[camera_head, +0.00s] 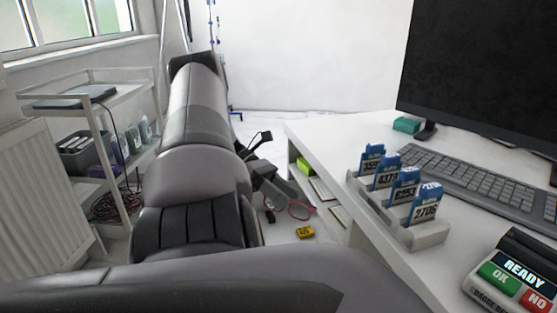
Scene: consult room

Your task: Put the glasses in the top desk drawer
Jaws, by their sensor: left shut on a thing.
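My left arm reaches forward through the middle of the view. My left gripper (284,191) is shut on the glasses (301,210), whose red rim shows just beyond its fingers. The glasses hang beside the desk, to its left; part of them is hidden by the gripper. The white desk (318,133) stands at the right. Under its top, at the left side, is an opening with a yellow-green item (306,167) in it. Pale panels show below this; I cannot tell which is the top drawer or how far it is open. My right gripper is not in view.
A card holder (417,236) with several blue badges, a keyboard (465,180), a monitor (480,70) and a badge device (512,275) stand on the desk. A yellow item (305,232) lies low beside the desk. A white trolley (95,117) and radiator (40,195) are at left.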

